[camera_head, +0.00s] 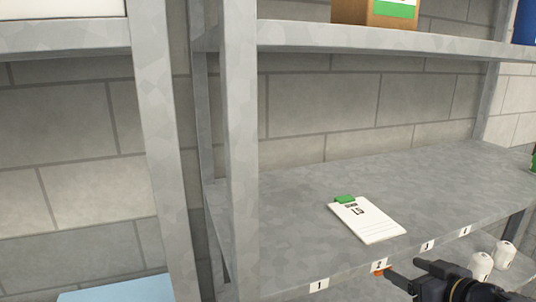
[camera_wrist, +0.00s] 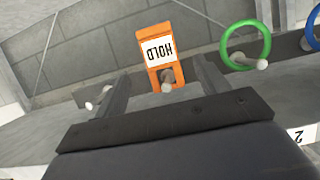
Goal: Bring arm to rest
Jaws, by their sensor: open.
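My gripper (camera_head: 403,272) is at the lower right of the head view, in front of the shelf's front edge, close to the label marked 2. In the wrist view my gripper (camera_wrist: 162,80) has its two dark fingers spread apart, with nothing held between them. An orange tag with a white HOLD label (camera_wrist: 162,58) hangs on a peg beyond the fingers and shows in the gap between them. It appears apart from both fingers. In the head view a small orange patch (camera_head: 381,271) shows at label 2, mostly hidden.
A green ring (camera_wrist: 246,45) and a blue ring (camera_wrist: 314,28) hang to the right; a bare peg (camera_wrist: 97,100) is at left. A clipboard (camera_head: 368,220) lies on the grey shelf (camera_head: 290,225). White cylinders (camera_head: 504,254) stand lower right. A cardboard box (camera_head: 370,12) sits above.

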